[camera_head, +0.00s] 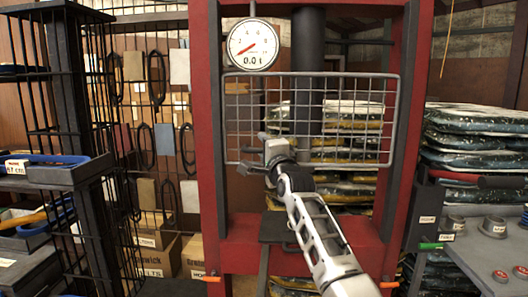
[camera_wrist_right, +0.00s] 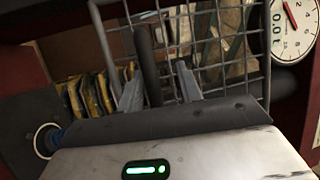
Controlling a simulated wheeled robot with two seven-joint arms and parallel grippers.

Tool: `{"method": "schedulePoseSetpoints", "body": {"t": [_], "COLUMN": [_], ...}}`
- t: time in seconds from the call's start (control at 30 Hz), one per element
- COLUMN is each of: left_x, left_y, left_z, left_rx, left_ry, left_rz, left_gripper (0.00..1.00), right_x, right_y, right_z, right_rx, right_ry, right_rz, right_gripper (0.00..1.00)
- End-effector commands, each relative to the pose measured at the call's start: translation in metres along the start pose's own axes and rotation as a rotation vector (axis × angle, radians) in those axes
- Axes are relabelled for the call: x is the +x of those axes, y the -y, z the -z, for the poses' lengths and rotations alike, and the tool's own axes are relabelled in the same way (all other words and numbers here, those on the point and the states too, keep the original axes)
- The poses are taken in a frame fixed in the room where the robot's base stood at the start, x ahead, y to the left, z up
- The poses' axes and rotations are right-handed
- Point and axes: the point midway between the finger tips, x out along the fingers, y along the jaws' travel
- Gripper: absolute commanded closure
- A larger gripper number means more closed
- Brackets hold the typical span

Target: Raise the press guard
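The press guard (camera_head: 345,118) is a grey wire-mesh panel in a rounded frame. My right gripper (camera_head: 266,143) is at the guard's lower left edge. In the wrist view its two fingers (camera_wrist_right: 158,88) are apart, with a dark bar (camera_wrist_right: 144,50) between them and a gap beside the right finger. I cannot tell whether the bar touches a finger. My left gripper is out of view.
The red press frame (camera_head: 209,120) stands around the guard, with a round gauge (camera_head: 252,45) at its top left. A dark shelf rack (camera_head: 62,170) stands left. Stacked bags (camera_head: 475,150) and a grey bench (camera_head: 490,255) are right. Boxes (camera_head: 155,250) stand behind on the left.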

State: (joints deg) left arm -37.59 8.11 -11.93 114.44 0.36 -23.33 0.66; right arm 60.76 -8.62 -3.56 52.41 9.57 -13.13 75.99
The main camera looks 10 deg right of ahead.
Motion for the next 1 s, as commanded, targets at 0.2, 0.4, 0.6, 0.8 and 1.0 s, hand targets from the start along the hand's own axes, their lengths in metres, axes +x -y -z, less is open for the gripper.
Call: {"method": "schedulePoseSetpoints", "body": {"t": [0.2,0.4,0.6,0.8,1.0], "left_x": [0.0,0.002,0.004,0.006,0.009], "left_y": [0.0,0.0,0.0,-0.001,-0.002], "left_z": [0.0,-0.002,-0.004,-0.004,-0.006], "left_rx": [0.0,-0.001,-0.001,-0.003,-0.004], "left_ry": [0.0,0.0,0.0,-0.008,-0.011], "left_rz": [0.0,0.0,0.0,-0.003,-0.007], "left_gripper": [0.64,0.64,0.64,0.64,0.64], "right_x": [-0.001,-0.009,-0.035,-0.07,-0.109], "right_y": [-0.005,-0.007,-0.008,-0.007,-0.007], "right_z": [-0.001,-0.002,-0.001,-0.001,-0.001], "right_rx": [0.0,0.001,0.003,0.003,0.003], "right_ry": [0.001,0.003,0.001,0.001,0.0], "right_rz": [-0.009,-0.01,-0.01,-0.009,-0.009], "right_gripper": [0.65,0.65,0.65,0.65,0.65]}}
